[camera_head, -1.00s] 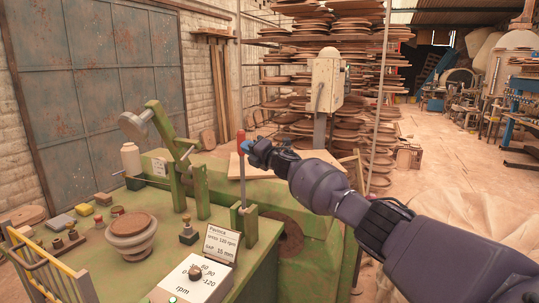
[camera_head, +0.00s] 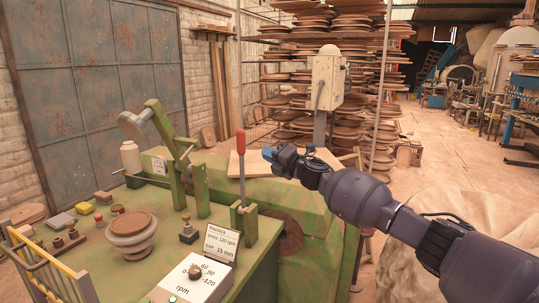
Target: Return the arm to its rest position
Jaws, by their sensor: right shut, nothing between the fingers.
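My right arm comes in from the lower right. Its dark gripper (camera_head: 268,154), with blue fingertips, is shut and empty. It hangs in the air just right of the red-handled lever (camera_head: 241,143), with a small gap between them. The lever stands upright in a green bracket on the green machine (camera_head: 285,195). My left gripper is not in view.
The machine's top carries a round clay piece on a pale stand (camera_head: 131,230), a small card (camera_head: 220,242), a white rpm dial box (camera_head: 197,279) and a green tilted arm (camera_head: 165,135). A grey control box on a post (camera_head: 328,80) stands behind. Open floor lies at right.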

